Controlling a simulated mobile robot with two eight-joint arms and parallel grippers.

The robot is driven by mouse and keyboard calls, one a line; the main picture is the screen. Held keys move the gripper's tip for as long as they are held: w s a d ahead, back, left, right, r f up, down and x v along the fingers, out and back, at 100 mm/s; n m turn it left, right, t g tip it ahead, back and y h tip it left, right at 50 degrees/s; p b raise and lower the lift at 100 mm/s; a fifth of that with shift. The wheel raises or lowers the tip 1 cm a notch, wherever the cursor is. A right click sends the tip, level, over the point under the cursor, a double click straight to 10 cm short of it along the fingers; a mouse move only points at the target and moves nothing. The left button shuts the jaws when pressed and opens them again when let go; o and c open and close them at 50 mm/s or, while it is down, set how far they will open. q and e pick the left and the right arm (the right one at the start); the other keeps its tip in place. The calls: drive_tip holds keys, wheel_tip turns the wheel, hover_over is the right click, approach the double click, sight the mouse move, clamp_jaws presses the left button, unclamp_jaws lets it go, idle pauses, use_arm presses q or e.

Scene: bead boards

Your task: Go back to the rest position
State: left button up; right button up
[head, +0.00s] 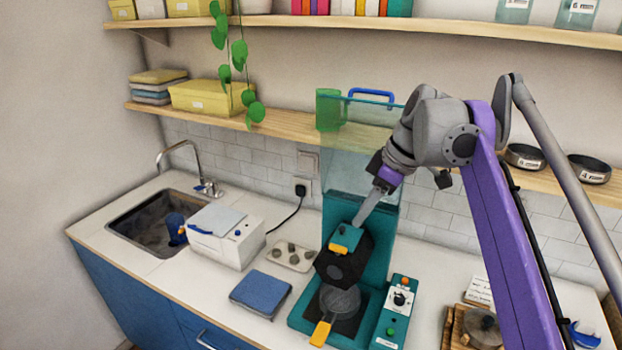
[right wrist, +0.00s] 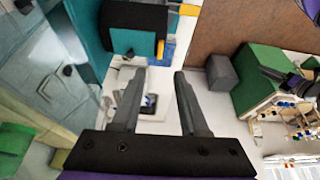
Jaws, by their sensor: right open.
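My right gripper (head: 358,222) hangs from the purple arm that comes in from the right. Its grey fingers point down and to the left, at the top of the black and teal machine head (head: 345,262). In the head view I cannot tell whether they touch it. In the right wrist view the two fingers (right wrist: 157,72) are apart, with nothing held between them. The machine's black and teal part also shows ahead of the fingers in that view (right wrist: 133,28). My left gripper is in neither view.
A clear panel (head: 352,155) with a blue handle stands behind the machine, close to my right wrist. A wooden shelf (head: 270,128) runs along the wall behind my arm. A white box (head: 225,235), blue pad (head: 260,292) and teal control box (head: 395,318) stand on the counter.

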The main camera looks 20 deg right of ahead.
drive_tip(key=s+a+f+m+t+h, duration=0.1)
drive_tip(key=s+a+f, duration=0.3)
drive_tip(key=f, duration=0.5)
drive_tip(key=s+a+f+m+t+h, duration=0.1)
drive_tip(key=s+a+f+m, duration=0.3)
drive_tip(key=f, duration=0.6)
drive_tip(key=s+a+f+m+h, duration=0.1)
drive_tip(key=s+a+f+m, duration=0.2)
drive_tip(key=s+a+f, duration=0.3)
wheel_tip(320, 180, down, 3)
drive_tip(key=shift+f+t, duration=0.15)
drive_tip(key=shift+t, duration=0.25)
